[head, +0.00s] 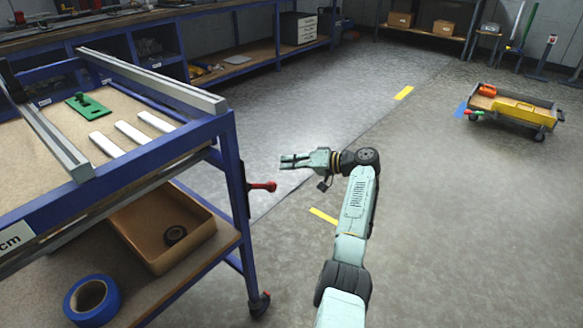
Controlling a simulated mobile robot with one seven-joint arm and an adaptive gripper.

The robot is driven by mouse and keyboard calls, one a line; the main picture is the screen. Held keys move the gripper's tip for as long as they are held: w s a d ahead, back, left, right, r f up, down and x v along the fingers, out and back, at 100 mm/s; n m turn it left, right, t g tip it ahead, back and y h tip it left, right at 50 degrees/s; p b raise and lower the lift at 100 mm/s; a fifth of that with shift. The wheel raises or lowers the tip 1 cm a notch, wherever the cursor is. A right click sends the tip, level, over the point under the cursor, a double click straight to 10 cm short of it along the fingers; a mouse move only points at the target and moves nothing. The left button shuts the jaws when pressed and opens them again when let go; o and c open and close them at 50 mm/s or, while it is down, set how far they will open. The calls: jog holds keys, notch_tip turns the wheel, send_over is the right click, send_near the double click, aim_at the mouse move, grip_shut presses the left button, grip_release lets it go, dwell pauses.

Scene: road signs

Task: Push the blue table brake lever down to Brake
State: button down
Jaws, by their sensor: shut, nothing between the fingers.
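The blue table (228,150) stands at the left. Its brake lever (264,186) has a red grip and a dark mount on the table's right leg. The lever sticks out to the right, about level. Any Brake marking is too small to read. My gripper (283,161) is shut and empty, with its fingers pointing left. In the picture it is just above the lever's red grip, with a gap between them. How far apart they are in depth I cannot tell.
The tabletop holds a green piece (88,106), white strips (130,131) and metal rails. A brown bin (190,240) and blue tape roll (92,300) are on the lower shelf.

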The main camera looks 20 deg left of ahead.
jog(key=b+v, duration=0.1)
jog(key=v, duration=0.9)
jog(key=shift+b, duration=0.4)
jog(key=shift+f, duration=0.1)
